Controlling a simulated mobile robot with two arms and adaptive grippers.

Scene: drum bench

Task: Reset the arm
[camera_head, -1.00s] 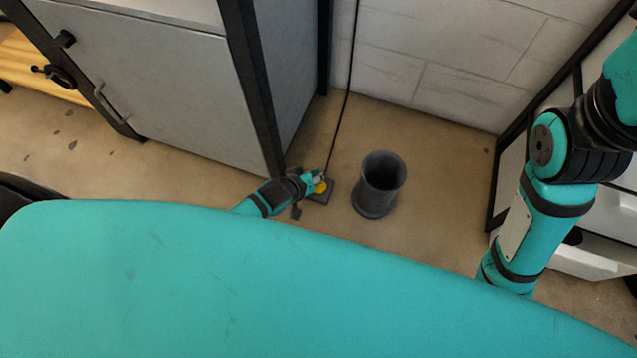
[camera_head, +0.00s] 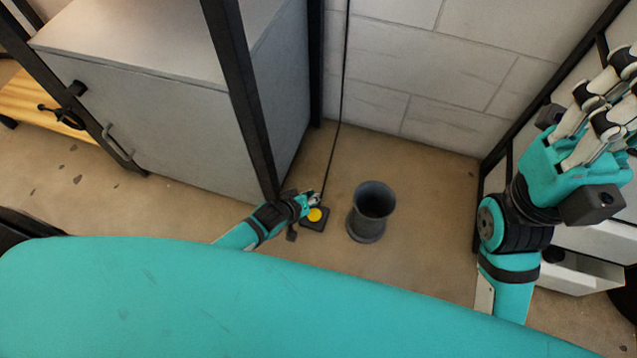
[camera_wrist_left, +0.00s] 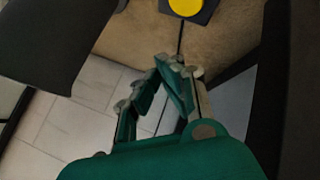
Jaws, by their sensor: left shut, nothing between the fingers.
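A yellow round button on a dark square base (camera_head: 314,215) lies on the floor, with a black cable running up the wall behind it. It also shows at the top of the left wrist view (camera_wrist_left: 186,5). My left gripper (camera_head: 314,198) is shut and empty, beside the button at its far edge in the head view; I cannot tell whether it touches it. Its fingers show close together in the left wrist view (camera_wrist_left: 170,65). My right gripper (camera_head: 618,85) is raised at the right edge, its fingertips partly cut off and no held object visible.
A dark open bin (camera_head: 372,212) stands right of the button. A grey cabinet (camera_head: 160,120) with a black frame post is at the left. A white drawer unit (camera_head: 582,272) is at the right, behind my right arm. A white block wall closes the back.

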